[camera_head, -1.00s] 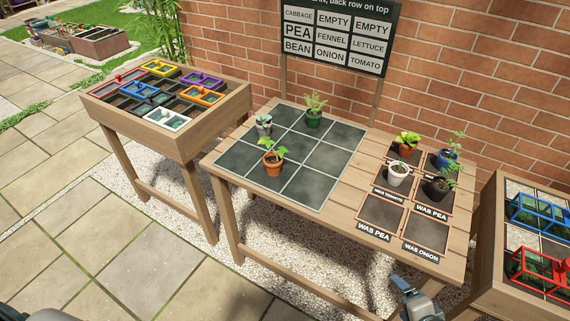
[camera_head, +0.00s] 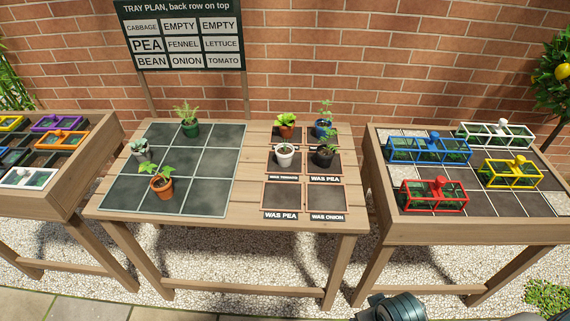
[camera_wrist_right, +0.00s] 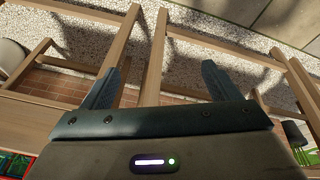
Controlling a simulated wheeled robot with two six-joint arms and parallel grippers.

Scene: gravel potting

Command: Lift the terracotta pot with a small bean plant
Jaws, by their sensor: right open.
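A second terracotta pot (camera_head: 287,132) with a bright leafy plant stands on the back squares at the table's right. My right gripper (camera_wrist_right: 158,82) is open and empty in the wrist view, with table legs and gravel behind its fingers and no pot near. My left gripper is out of view.
A white pot (camera_head: 284,155), a black pot (camera_head: 325,158) and a blue pot (camera_head: 323,130) stand on the right squares. A green pot (camera_head: 190,129) and a pale pot (camera_head: 141,154) share the tray. A right-hand table (camera_head: 470,229) bears coloured frames. The tray's right column is clear.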

